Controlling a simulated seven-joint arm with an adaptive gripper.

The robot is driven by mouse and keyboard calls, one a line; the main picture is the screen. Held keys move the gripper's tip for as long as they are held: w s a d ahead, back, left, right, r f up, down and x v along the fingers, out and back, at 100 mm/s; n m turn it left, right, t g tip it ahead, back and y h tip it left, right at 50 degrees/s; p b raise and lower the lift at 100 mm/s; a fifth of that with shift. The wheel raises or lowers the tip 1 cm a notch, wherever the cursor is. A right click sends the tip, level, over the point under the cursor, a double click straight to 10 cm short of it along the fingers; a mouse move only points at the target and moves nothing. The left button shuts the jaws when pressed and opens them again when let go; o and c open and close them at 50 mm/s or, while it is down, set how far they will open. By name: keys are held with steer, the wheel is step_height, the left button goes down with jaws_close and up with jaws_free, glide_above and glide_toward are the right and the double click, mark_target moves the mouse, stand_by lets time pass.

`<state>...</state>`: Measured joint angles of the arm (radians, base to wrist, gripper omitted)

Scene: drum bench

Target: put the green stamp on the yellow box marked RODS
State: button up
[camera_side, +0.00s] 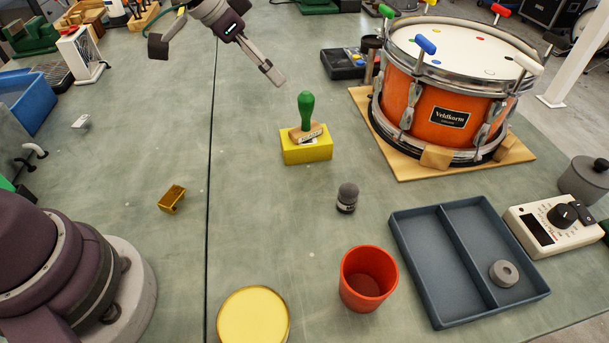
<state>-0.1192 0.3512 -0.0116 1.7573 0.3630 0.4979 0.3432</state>
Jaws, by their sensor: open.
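The green stamp (306,112) has a green handle and a wooden base. It stands upright on top of a yellow box (293,157), its base seated on the box's upper face. A pale label shows partly on the box beside the stamp; I cannot read its text. My gripper (217,62) is at the top of the view, above and to the left of the stamp. Its fingers are spread wide, with nothing between them, and it is apart from the stamp and the box.
An orange drum (438,105) on a wooden board stands right of the box. In front are a dark knobbed item (347,198), a red cup (366,290), a yellow round lid (253,318) and a divided grey tray (418,262). A small yellow block (172,199) lies left.

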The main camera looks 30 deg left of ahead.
steer(key=s+a+r+n+y, duration=0.1)
steer(key=s+a+r+n, duration=0.1)
steer(key=s, duration=0.7)
steer(key=s+a+r+n+y, duration=0.1)
steer(key=s+n+y, duration=0.1)
steer(key=s, duration=0.7)
steer(key=shift+s+a+r+n, duration=0.3)
steer(key=shift+a+r+n, duration=0.1)
steer(key=shift+n, duration=0.4)
